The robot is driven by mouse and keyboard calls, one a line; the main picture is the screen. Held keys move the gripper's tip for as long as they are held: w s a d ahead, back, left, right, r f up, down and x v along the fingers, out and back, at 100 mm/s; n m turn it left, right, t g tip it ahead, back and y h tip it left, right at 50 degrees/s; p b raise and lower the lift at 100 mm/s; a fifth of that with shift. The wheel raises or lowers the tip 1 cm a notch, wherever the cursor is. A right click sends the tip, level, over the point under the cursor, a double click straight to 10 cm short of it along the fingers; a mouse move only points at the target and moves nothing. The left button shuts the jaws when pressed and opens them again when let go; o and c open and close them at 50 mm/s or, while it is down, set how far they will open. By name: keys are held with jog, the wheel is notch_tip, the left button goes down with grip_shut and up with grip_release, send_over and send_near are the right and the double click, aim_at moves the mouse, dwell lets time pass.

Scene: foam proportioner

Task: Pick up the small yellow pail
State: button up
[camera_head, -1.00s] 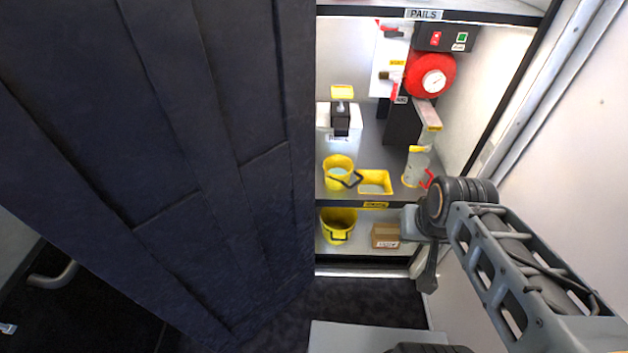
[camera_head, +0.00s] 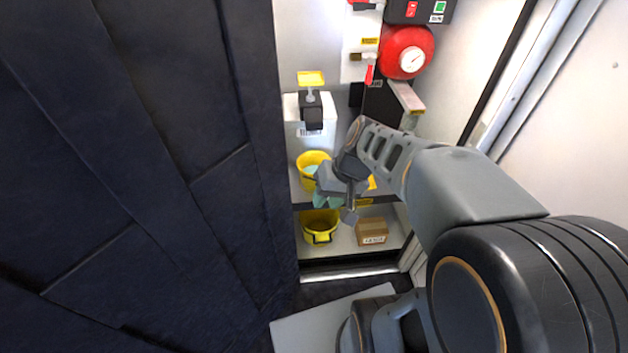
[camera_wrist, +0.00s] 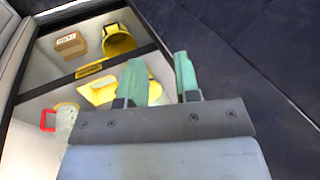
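One yellow pail (camera_head: 312,160) stands upright on the upper shelf, its lower right part hidden by my gripper. A second yellow pail (camera_head: 320,222) with a dark handle sits on the lower shelf and also shows in the wrist view (camera_wrist: 118,42). I cannot tell for sure which one is the small pail. My gripper (camera_head: 328,201) has green fingers and is in front of the shelf edge, just below and right of the upper pail. In the wrist view its fingers (camera_wrist: 160,78) stand apart with nothing held; a yellow patch behind them is mostly hidden.
A cardboard box (camera_head: 372,231) is beside the lower pail. A yellow tray (camera_wrist: 98,90) and a clear jug with a red handle (camera_wrist: 63,122) are on the upper shelf. A dark panel (camera_head: 150,150) bounds the left, a white wall (camera_head: 580,130) the right.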

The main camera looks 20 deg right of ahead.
jog(key=w+d+f+m+t+y+b, duration=0.1)
jog(key=w+d+f+m+y+b, duration=0.2)
jog(key=w+f+b, duration=0.5)
jog(key=w+d+f+m+t+y+b, duration=0.1)
jog(key=w+d+f+m+t+b, duration=0.1)
jog(key=w+d+f+t+b, duration=0.5)
jog(key=w+d+f+m+t+y+b, duration=0.1)
jog(key=d+f+m+t+y+b, duration=0.3)
jog(key=d+f, duration=0.65)
jog(key=w+h, duration=0.1)
jog(key=w, duration=0.1)
jog(key=w+a+r+n+t, duration=0.1)
jog(key=w, duration=0.1)
jog(key=w+a+h, duration=0.1)
jog(key=w, duration=0.1)
jog(key=shift+w+a+r+t+h, duration=0.25)
jog(key=shift+w+t+h, duration=0.05)
jog(key=shift+b+x, duration=0.35)
jog(key=shift+x, duration=2.6)
jog(key=shift+w+d+r, duration=0.1)
jog(key=shift+d, duration=0.05)
grip_shut()
